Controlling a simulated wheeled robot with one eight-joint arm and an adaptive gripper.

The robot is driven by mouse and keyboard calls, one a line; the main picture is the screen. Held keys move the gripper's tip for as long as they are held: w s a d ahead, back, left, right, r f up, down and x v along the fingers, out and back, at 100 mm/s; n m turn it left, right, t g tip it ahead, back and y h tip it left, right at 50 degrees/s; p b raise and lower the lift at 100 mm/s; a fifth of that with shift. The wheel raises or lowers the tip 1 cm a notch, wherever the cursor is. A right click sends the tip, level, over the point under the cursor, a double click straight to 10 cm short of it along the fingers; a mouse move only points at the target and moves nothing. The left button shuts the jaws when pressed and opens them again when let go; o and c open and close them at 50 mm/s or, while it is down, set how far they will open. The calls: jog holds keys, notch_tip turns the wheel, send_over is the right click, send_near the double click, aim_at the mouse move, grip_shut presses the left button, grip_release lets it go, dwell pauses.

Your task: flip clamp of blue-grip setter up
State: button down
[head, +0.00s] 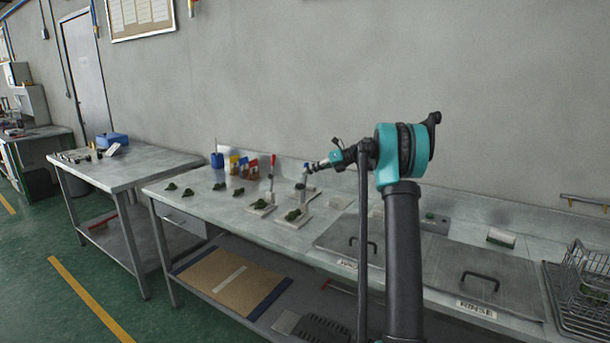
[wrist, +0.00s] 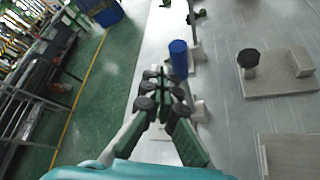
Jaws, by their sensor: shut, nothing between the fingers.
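The blue-grip setter stands on the steel bench, and its blue grip (head: 306,166) shows just beside my gripper (head: 311,168) in the head view. In the wrist view the same blue grip (wrist: 178,57) is an upright blue cylinder just beyond and to the right of the fingertips. My gripper (wrist: 160,74) is shut and empty, its dark green fingers meeting close to the grip. I cannot tell whether the fingers touch it. The clamp's position is not clear, as the fingers cover part of the setter.
A red-handled setter (head: 272,160) stands to the left. A black-topped setter (wrist: 248,62) stands on a pale plate at the right of the wrist view. Small dark green pieces (head: 188,191) lie on the bench. Lidded steel basins (head: 480,285) and a wire basket (head: 585,300) are at right.

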jog(key=shift+w+d, duration=0.55)
jog(key=shift+w, duration=0.15)
